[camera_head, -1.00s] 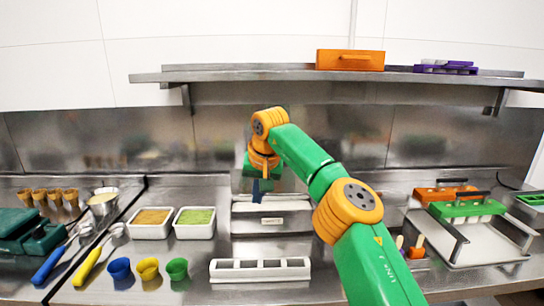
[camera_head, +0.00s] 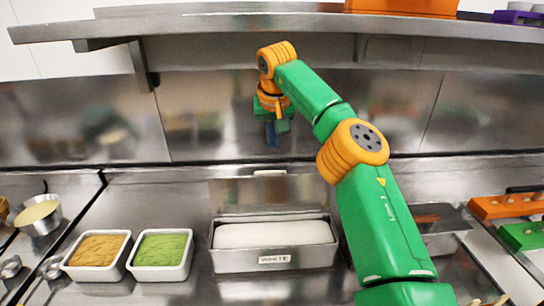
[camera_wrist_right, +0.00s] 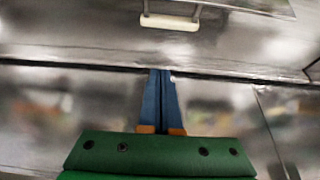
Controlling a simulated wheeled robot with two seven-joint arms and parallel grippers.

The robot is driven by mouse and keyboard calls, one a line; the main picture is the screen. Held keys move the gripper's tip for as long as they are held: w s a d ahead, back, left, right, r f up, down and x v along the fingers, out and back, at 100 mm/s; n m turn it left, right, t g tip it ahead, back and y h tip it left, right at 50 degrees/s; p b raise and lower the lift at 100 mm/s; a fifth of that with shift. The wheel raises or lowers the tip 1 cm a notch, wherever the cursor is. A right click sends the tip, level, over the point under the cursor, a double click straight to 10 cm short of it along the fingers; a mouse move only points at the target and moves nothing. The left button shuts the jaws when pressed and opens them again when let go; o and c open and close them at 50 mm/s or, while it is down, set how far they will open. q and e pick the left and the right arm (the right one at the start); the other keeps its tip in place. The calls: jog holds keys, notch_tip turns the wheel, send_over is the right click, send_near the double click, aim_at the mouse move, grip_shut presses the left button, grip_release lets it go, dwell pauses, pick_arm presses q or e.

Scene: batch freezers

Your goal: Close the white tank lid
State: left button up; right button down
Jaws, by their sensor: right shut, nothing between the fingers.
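The white tank (camera_head: 305,260) is a steel tub labelled "WHITE", with a smooth white filling showing through its open top. Its metal lid (camera_head: 232,192) appears open behind the tub, with a pale handle (camera_head: 269,173) at its far edge. The handle also shows at the top of the right wrist view (camera_wrist_right: 170,22). My right gripper (camera_head: 272,134) has blue fingers, shut and empty. In the head view it appears above the lid handle, in front of the steel back wall; it appears apart from the handle. My left gripper is out of view.
Two white tubs, one tan (camera_head: 98,251) and one green (camera_head: 162,251), stand left of the tank. A steel shelf (camera_head: 230,24) runs above my right arm. Orange and green molds (camera_head: 508,205) lie at the far right. My right forearm covers the counter right of the tank.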

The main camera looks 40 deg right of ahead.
aim_at(271, 190)
jog(key=s+p+x, duration=0.1)
jog(key=p+x, duration=0.1)
jog(key=x, duration=0.6)
pick_arm(q)
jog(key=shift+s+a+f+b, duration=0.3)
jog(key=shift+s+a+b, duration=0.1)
jog(key=shift+b, duration=0.85)
pick_arm(e)
jog(key=s+a, duration=0.2)
jog(key=a, duration=0.1)
jog(key=shift+s+r, duration=0.25)
jog(key=shift+r, duration=0.15)
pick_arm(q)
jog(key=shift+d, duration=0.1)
pick_arm(e)
jog(key=shift+w+d, duration=0.1)
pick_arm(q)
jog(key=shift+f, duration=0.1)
